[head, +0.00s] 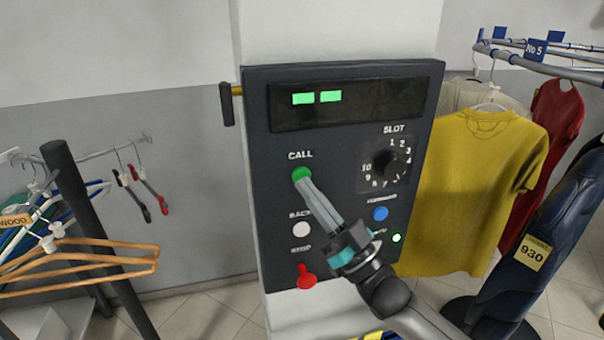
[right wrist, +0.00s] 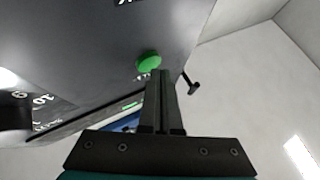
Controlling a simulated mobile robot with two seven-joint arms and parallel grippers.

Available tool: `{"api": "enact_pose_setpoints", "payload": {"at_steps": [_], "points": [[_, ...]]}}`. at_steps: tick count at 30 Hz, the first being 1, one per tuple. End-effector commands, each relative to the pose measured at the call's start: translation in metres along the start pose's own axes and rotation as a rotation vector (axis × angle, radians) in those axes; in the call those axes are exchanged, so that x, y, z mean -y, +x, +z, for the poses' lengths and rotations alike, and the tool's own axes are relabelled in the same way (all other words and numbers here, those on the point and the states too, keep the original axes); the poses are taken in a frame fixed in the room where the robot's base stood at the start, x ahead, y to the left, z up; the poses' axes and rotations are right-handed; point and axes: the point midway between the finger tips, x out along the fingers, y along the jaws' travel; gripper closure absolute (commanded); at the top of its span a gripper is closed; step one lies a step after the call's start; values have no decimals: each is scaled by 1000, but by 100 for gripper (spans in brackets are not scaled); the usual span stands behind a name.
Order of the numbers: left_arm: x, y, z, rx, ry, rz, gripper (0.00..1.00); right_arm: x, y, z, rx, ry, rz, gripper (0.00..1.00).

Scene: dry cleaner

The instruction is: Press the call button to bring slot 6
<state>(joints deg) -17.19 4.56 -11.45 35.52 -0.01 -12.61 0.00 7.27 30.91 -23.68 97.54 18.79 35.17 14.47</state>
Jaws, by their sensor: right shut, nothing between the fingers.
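The dark control panel (head: 345,110) stands on a pale column. Its green CALL button (head: 301,174) is at the upper left, and it also shows in the right wrist view (right wrist: 149,62). My right gripper (head: 304,184) is shut and empty, its fingertips at the lower edge of the green button. In the right wrist view the fingertips (right wrist: 160,74) lie just beside the button; I cannot tell whether they touch it. The black SLOT dial (head: 387,162) has numbers around it, but its pointer is too small to read. My left gripper is out of view.
Below CALL are a white button (head: 301,230) and a red control (head: 306,277); a blue button (head: 380,213) is to the right. The display (head: 345,104) shows two green blocks. Left, wooden hangers (head: 90,243).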

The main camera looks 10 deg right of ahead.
Motion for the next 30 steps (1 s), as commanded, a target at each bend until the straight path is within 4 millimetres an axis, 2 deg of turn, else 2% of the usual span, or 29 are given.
{"api": "enact_pose_setpoints", "payload": {"at_steps": [14, 30], "points": [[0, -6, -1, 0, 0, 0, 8, 4, -6, -5, 0, -1, -1, 100], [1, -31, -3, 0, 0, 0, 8, 28, -38, -29, 0, 0, -1, 100]]}}
